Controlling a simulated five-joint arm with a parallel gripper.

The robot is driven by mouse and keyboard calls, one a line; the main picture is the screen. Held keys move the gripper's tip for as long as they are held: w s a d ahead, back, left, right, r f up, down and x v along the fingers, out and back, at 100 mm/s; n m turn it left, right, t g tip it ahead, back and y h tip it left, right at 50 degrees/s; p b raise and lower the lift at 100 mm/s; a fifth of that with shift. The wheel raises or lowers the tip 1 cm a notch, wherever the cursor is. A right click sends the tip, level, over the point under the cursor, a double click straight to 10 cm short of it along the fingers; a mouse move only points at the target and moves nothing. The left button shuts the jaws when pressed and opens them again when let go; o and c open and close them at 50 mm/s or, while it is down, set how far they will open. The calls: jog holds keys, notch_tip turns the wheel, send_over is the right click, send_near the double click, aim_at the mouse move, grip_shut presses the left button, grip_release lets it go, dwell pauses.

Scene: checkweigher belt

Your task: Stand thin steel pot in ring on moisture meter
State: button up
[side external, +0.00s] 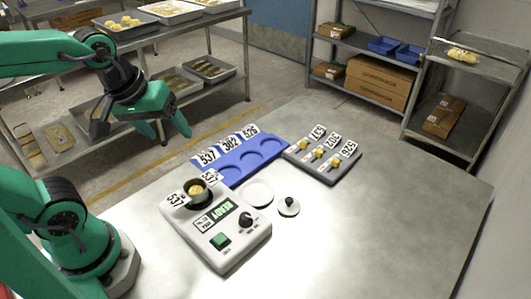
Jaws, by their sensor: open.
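The moisture meter (228,240) is a pale box on the table with a lit green display, a green button and a black knob. A small steel pot (199,190) with yellow contents is upright at the meter's dark ring, at its back left corner. Whether the pot is fully seated in the ring is too small to tell. Number tags stand beside it. My gripper (167,131) is open and empty, with its green fingers pointing down, above and behind the meter to the left. It is apart from the pot.
Behind the meter is a blue tray (240,172) with round hollows and number cards. A dark grey holder (329,172) with yellow pieces is right of it. A white disc (258,194) and a knobbed lid (289,208) lie nearby. The table's front right is clear.

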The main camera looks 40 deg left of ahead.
jog(key=m, duration=0.2)
jog(key=r+m, duration=0.1)
jog(key=m, duration=0.1)
jog(key=s+m+t, duration=0.1)
jog(key=m, duration=0.1)
jog(key=shift+a+r+m, duration=0.15)
jog(key=shift+m, duration=0.15)
dwell(0.5)
